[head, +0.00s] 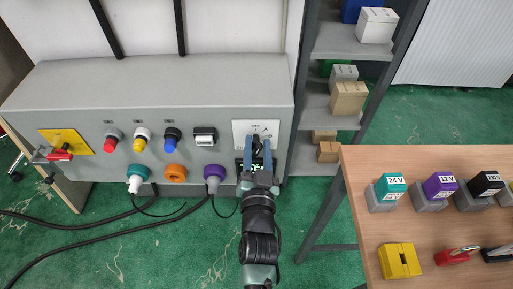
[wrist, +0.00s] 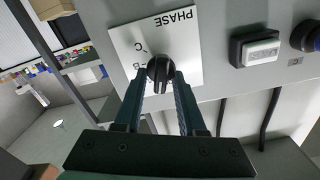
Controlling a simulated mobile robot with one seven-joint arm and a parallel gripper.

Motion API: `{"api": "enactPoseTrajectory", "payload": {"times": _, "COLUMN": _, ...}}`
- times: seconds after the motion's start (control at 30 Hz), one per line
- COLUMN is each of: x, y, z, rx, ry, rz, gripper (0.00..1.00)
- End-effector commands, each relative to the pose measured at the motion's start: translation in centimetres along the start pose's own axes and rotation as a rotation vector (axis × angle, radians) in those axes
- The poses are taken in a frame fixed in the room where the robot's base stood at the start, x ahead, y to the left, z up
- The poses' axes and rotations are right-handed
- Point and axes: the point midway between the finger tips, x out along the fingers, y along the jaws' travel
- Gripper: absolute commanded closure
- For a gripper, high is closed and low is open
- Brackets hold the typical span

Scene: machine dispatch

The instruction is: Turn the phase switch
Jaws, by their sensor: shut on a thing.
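The phase switch is a black knob on a white plate (head: 243,128) at the right end of the grey machine's front panel. In the wrist view the plate (wrist: 175,38) reads "PHASE" with letters around the knob, partly covered. The black knob (wrist: 158,70) sits between my fingertips. My gripper (head: 257,146) is in front of the plate, its two fingers shut on the knob from either side; it also shows in the wrist view (wrist: 160,82). The knob's exact pointing direction is hard to tell.
Left of the switch are a rocker switch (head: 205,136), several round buttons and coloured plugs with cables. A wooden table (head: 430,218) with labelled blocks stands right; a grey shelf (head: 345,95) is behind.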

Motion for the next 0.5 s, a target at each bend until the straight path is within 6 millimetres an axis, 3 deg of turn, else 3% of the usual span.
{"api": "enactPoseTrajectory", "payload": {"times": 0.5, "x": -0.04, "y": 0.49, "z": 0.18, "rx": 0.363, "ry": -0.002, "rz": 0.001, "gripper": 1.00}}
